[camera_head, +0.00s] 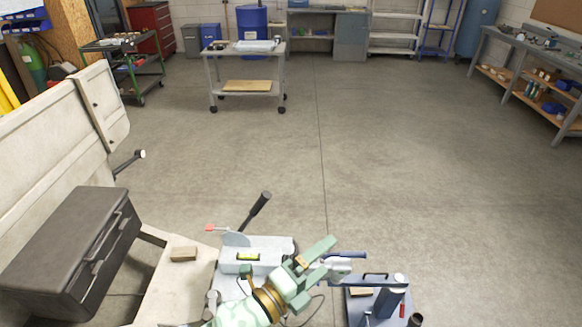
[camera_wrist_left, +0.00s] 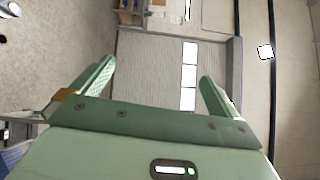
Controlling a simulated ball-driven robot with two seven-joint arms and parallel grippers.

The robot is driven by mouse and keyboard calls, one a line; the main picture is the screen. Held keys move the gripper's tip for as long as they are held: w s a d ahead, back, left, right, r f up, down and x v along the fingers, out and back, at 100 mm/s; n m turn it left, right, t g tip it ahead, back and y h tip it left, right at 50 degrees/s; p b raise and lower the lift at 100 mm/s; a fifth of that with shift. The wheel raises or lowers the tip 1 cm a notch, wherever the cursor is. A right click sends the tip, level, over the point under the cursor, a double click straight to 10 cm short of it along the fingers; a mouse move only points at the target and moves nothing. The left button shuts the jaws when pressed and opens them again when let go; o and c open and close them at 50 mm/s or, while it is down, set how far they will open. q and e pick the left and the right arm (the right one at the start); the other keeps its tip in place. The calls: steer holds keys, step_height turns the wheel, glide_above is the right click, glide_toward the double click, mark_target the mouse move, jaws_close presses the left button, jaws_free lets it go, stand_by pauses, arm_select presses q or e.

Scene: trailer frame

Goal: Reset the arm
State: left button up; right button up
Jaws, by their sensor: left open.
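My left gripper (camera_head: 328,258) is pale green and comes in from the bottom of the head view, above a grey metal housing (camera_head: 262,247) of the trailer frame. Its jaws are open, and nothing shows between them. In the left wrist view both fingers of the gripper (camera_wrist_left: 157,72) stand apart, with only the distant room behind them. A silver coupling part with a blue handle (camera_head: 345,255) shows just beyond the fingertips; I cannot tell whether they touch. My right gripper is not in view.
A black-handled lever (camera_head: 260,204) rises behind the housing. A dark toolbox (camera_head: 70,250) and a beige trailer panel (camera_head: 50,140) stand at left. A blue stand (camera_head: 383,300) is at lower right. A grey cart (camera_head: 245,75) stands farther back. The middle floor is clear.

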arm_select(q)
steer(key=a+n+t+y, duration=0.4)
steer(key=a+n+y, duration=1.2)
steer(key=a, duration=0.5)
steer(key=s+a+f+n+g+y, duration=0.1)
steer(key=s+a+f+n+g, duration=0.25)
steer(key=s+a, duration=0.35)
steer(key=s+a+f+n+g+y, duration=0.2)
steer(key=s+a+n+g, duration=0.1)
steer(key=s+a+g, duration=0.3)
steer(key=s+d+f+g+h, duration=0.1)
steer(key=s+f, duration=0.1)
steer(key=f, duration=0.8)
steer(key=s+d+f+g+h+b, duration=0.1)
steer(key=s+d+f, duration=0.1)
steer(key=f, duration=0.8)
steer(key=s+d+f+g+h, duration=0.1)
steer(key=s+f+h, duration=0.15)
steer(key=f, duration=0.65)
steer(key=s+f+n+g, duration=0.2)
steer(key=s+f+n, duration=0.1)
steer(key=s+f, duration=1.1)
steer(key=s, duration=0.4)
steer(key=shift+a+f+b, duration=0.25)
steer(key=shift+f+b, duration=0.05)
steer(key=shift+b, duration=0.05)
steer(key=shift+h, duration=0.25)
